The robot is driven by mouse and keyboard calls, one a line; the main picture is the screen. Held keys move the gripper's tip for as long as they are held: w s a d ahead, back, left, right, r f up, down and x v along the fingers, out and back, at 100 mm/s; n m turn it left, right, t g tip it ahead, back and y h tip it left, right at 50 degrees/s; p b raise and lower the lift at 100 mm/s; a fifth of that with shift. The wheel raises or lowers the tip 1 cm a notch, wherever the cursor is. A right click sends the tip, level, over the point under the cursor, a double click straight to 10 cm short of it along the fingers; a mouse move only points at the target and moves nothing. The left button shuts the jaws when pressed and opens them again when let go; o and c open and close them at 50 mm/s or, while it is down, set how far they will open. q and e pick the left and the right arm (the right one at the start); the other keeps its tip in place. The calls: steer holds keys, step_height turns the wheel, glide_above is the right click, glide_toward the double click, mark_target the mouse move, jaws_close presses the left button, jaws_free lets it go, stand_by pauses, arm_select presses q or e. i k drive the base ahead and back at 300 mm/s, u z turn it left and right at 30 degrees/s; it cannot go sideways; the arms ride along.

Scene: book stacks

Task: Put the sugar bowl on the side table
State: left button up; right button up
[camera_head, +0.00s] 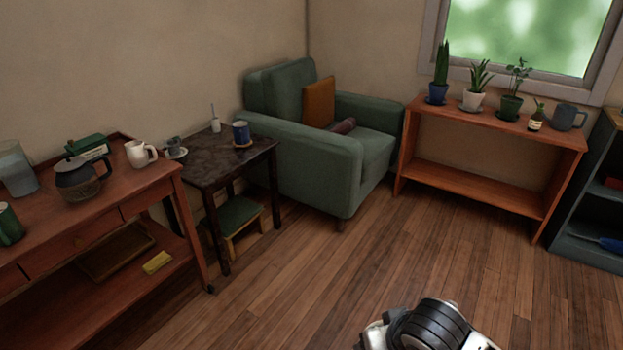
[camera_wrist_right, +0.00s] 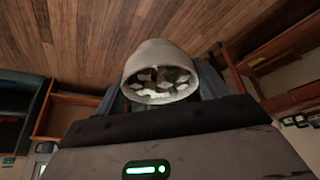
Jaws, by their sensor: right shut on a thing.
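The sugar bowl (camera_wrist_right: 158,52) is pale grey with white lumps inside. In the right wrist view my right gripper (camera_wrist_right: 160,88) is shut on it, its open mouth facing the camera. The bowl is not visible in the head view. The side table (camera_head: 208,174) is small and dark, standing between the red-brown sideboard and the green armchair at the left. On its top are a blue mug (camera_head: 241,132) on a coaster, a small white object with a thin stem (camera_head: 215,122) and a cup on a saucer (camera_head: 175,150). My left gripper is not in view.
The sideboard (camera_head: 105,207) holds a coffee pot (camera_head: 82,178), a white mug (camera_head: 140,153) and other items. A green-topped stool (camera_head: 236,216) is under the side table. The armchair (camera_head: 313,168) stands beside it. A plant shelf (camera_head: 480,185) is at the right. The middle floor is clear.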

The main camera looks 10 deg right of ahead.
mark_target(212, 162)
steer(key=z, duration=0.55)
steer(key=i, duration=3.05)
steer(key=u, duration=1.9)
steer(key=i, duration=0.75)
steer(key=u, duration=0.75)
